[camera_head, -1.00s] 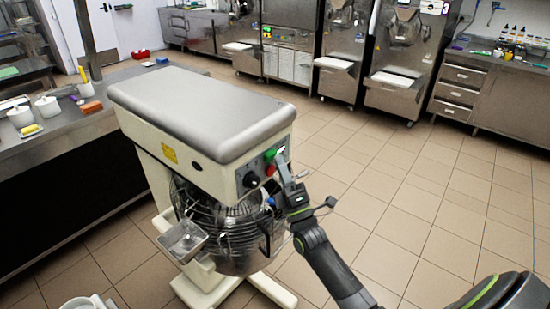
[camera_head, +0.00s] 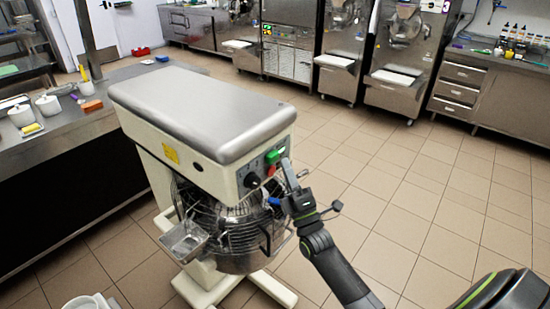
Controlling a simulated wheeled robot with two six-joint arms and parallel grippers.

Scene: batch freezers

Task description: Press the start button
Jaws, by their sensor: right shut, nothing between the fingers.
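A large cream and grey floor mixer (camera_head: 200,110) stands in the middle of the view. On the right end of its head are a green start button (camera_head: 272,157), a red button (camera_head: 271,171) and a dark knob (camera_head: 251,180). My right gripper (camera_head: 287,164) is shut and empty, its tip close to the right of the green and red buttons. I cannot tell whether it touches the panel. A wire guard and steel bowl (camera_head: 240,240) sit under the mixer head. My left gripper does not show.
A steel counter (camera_head: 60,140) with white pots (camera_head: 48,105) stands behind the mixer on the left. Steel freezers (camera_head: 400,60) and a drawer unit (camera_head: 460,85) line the far wall. The tiled floor (camera_head: 430,200) on the right is clear.

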